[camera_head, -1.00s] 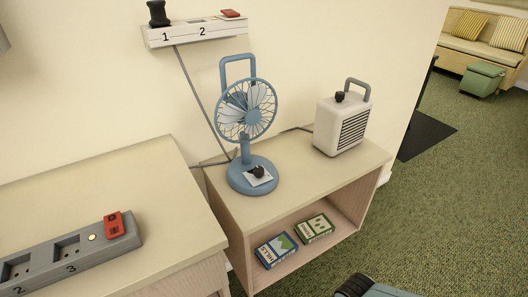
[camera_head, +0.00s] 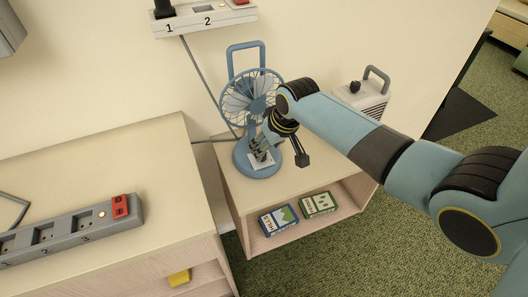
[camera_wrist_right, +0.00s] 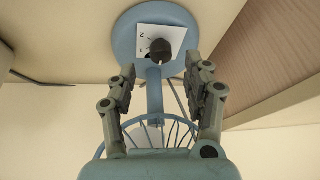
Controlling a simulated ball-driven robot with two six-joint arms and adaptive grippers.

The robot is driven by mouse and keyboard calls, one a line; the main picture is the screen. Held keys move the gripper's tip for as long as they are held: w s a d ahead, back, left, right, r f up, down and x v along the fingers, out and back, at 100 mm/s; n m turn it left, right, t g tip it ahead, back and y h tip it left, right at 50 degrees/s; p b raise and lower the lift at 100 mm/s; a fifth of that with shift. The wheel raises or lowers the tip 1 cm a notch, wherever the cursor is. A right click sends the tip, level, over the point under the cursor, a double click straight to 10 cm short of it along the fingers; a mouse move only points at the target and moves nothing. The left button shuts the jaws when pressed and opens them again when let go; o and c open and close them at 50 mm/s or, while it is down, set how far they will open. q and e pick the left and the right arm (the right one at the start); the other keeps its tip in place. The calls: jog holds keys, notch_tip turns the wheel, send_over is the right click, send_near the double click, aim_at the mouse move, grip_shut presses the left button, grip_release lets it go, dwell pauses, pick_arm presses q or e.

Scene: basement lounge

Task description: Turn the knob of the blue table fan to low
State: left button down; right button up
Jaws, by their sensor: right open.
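The blue table fan (camera_head: 250,98) stands on the low wooden shelf unit, its round base (camera_head: 243,160) near the left side of the top. In the right wrist view, the dark knob (camera_wrist_right: 161,49) sits on a white dial plate (camera_wrist_right: 150,38) with marks 1 and 2 on the fan's base. My right gripper (camera_head: 280,155) reaches in from the right in front of the fan and partly hides the knob and plate in the head view. In the right wrist view, its two fingers (camera_wrist_right: 162,75) are apart, one to each side below the knob, with nothing between them. My left gripper is not in view.
A white heater (camera_head: 362,98) stands on the right of the shelf top, partly behind my right arm. Two boxes (camera_head: 298,212) lie in the shelf below. A grey power strip (camera_head: 70,232) lies on the cabinet at left. A wall strip (camera_head: 205,20) hangs above the fan.

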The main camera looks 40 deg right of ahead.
jog(key=x, duration=0.4)
jog(key=shift+f+b, duration=0.1)
jog(key=shift+b, duration=0.3)
jog(key=shift+a, duration=0.1)
grip_shut()
